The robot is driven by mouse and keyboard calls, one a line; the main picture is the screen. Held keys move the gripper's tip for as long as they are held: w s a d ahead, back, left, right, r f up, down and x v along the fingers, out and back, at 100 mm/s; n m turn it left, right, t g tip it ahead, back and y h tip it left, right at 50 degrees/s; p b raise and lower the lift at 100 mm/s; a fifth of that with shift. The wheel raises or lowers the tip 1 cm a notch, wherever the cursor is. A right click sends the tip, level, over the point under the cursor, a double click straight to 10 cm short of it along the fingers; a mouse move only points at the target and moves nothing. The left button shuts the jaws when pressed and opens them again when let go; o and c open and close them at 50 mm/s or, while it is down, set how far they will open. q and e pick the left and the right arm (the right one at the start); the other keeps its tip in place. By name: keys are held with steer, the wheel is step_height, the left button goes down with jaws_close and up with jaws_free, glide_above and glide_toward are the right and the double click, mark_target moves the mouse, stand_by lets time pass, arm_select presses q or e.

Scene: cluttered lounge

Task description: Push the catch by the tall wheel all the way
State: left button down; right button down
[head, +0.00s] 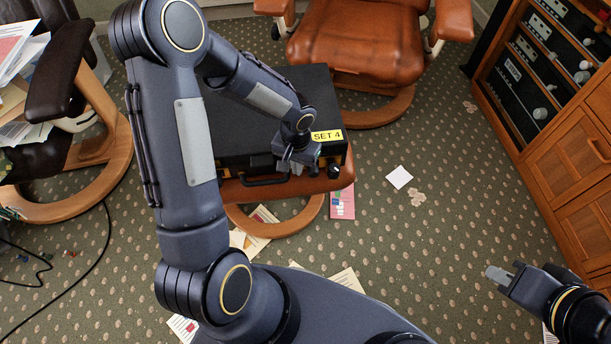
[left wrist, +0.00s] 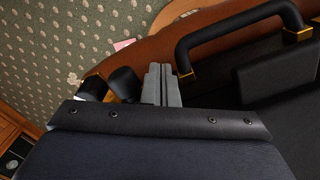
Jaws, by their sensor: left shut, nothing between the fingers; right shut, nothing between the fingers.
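A black case (head: 235,108) with a yellow "SET 4" label (head: 327,135) lies on a brown leather footstool (head: 340,183). Its black handle (head: 262,181) is on the near side; in the left wrist view the handle (left wrist: 240,22) has brass ends. My left gripper (head: 291,166) is shut and empty at the case's near side, right of the handle. Its fingers (left wrist: 160,70) point toward the case's edge. A dark rounded wheel (left wrist: 124,84) is just left of the fingers, with a bright brass-edged piece (left wrist: 92,88) beyond it. I cannot tell which part is the catch. My right gripper (head: 500,276) is shut, away over the carpet.
A brown leather chair (head: 370,45) stands behind the case, and a dark chair (head: 70,70) with papers is at left. A wooden cabinet (head: 570,160) is at right. Papers lie around the footstool; the carpet between footstool and cabinet is mostly clear.

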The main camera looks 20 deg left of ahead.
arm_select(q)
steer(key=shift+s+a, duration=0.1)
steer(key=shift+a, duration=0.1)
step_height(320, 180, up, 7)
steer(key=p, duration=0.5)
stand_by(0.6)
steer(key=s+a+r+n+t+h, duration=0.1)
steer(key=s+r, duration=0.3)
steer(key=r, duration=0.3)
steer(key=s+a+r+t, duration=0.1)
steer(key=s+r, duration=0.3)
steer(key=r, duration=0.3)
steer(key=s+d+r+t+h, duration=0.35)
steer(key=s+r, duration=0.25)
steer(key=s, duration=0.4)
step_height(320, 180, up, 25)
steer(key=p, duration=2.5)
steer(key=shift+s+d+y, duration=0.15)
steer(key=shift+d+y, duration=0.15)
steer(key=shift+y, duration=0.05)
